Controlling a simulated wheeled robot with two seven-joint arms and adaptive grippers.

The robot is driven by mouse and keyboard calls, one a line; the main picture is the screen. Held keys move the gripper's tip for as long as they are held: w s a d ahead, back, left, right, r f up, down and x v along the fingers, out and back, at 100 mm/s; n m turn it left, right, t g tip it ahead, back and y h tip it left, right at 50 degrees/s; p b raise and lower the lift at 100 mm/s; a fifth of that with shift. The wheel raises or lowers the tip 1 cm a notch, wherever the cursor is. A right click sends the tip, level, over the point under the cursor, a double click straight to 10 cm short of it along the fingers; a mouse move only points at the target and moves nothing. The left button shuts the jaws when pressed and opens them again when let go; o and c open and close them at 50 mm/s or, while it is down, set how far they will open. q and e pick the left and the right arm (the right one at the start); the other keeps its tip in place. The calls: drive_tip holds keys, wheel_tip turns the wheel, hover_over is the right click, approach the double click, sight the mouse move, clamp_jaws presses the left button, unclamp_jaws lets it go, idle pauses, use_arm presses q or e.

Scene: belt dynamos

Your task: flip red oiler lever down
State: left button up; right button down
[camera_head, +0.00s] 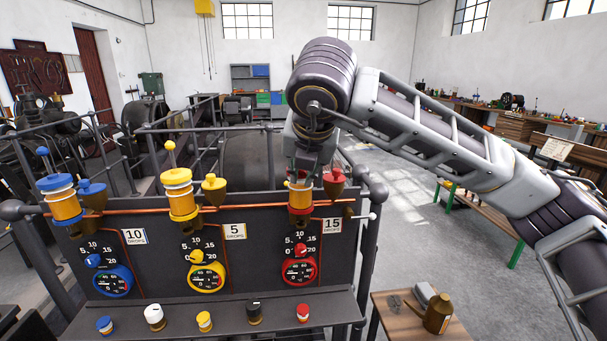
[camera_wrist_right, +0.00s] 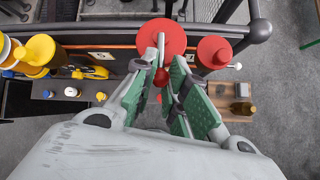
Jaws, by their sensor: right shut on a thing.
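The red oiler (camera_head: 300,198) stands at the right end of the dark panel, on the copper pipe. Its red round top also shows in the right wrist view (camera_wrist_right: 176,33). The red lever ball (camera_wrist_right: 162,77) sits between the green-padded fingers of my right gripper (camera_wrist_right: 166,74), in front of the red top. My right gripper (camera_head: 307,166) comes down from above onto the oiler and is shut on the lever. In the head view the gripper hides the lever, so its exact tilt is hard to tell. My left gripper is out of view.
The yellow oiler (camera_head: 179,194) and blue oiler (camera_head: 63,200) stand to the left, levers upright. A red cup (camera_head: 334,183) stands close right of the red oiler. Gauges and knobs sit below. A small table with a brown bottle (camera_head: 438,314) is at the lower right.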

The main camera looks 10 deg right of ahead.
drive_tip(key=shift+r, duration=0.1)
drive_tip(key=c, duration=1.4)
unclamp_jaws()
drive_tip(key=shift+o, duration=0.2)
drive_tip(key=v, duration=1.1)
drive_tip(key=shift+s+r, duration=0.3)
drive_tip(key=shift+d, duration=0.1)
